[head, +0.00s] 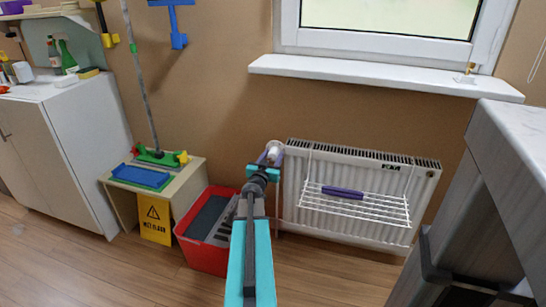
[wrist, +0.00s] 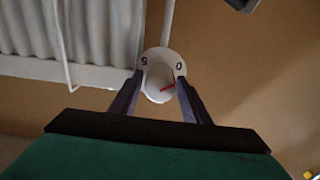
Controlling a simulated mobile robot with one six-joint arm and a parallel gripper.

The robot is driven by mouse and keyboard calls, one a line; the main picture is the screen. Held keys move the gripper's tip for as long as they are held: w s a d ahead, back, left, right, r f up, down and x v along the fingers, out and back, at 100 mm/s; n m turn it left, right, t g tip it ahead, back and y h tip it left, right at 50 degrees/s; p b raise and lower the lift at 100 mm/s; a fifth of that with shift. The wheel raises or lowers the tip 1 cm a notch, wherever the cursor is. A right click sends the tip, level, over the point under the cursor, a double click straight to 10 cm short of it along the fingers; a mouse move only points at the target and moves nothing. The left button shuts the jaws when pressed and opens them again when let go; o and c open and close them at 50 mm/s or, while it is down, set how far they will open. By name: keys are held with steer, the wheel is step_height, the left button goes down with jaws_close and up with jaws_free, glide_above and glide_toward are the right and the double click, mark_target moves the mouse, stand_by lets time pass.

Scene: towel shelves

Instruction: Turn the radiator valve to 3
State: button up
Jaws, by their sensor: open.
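The radiator valve is a round white knob (wrist: 158,82) at the left end of the radiator in the head view (head: 275,148). In the wrist view its collar shows a 5 at upper left and a 0 at upper right. A short red mark lies on the knob, on the side toward the 0. The other numbers are not visible. My gripper (wrist: 159,80) is open, with one dark finger on each side of the knob. I cannot tell whether either finger touches it. In the head view my gripper (head: 268,157) partly covers the valve.
The white radiator (head: 350,165) carries a wire rack (head: 372,211) with a purple folded item (head: 342,192). A red bin (head: 207,264) stands left of my arm, beside a low table (head: 190,178). A grey counter (head: 495,190) is at right. A window sill (head: 385,77) is above.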

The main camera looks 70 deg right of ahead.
steer(key=c, duration=0.8)
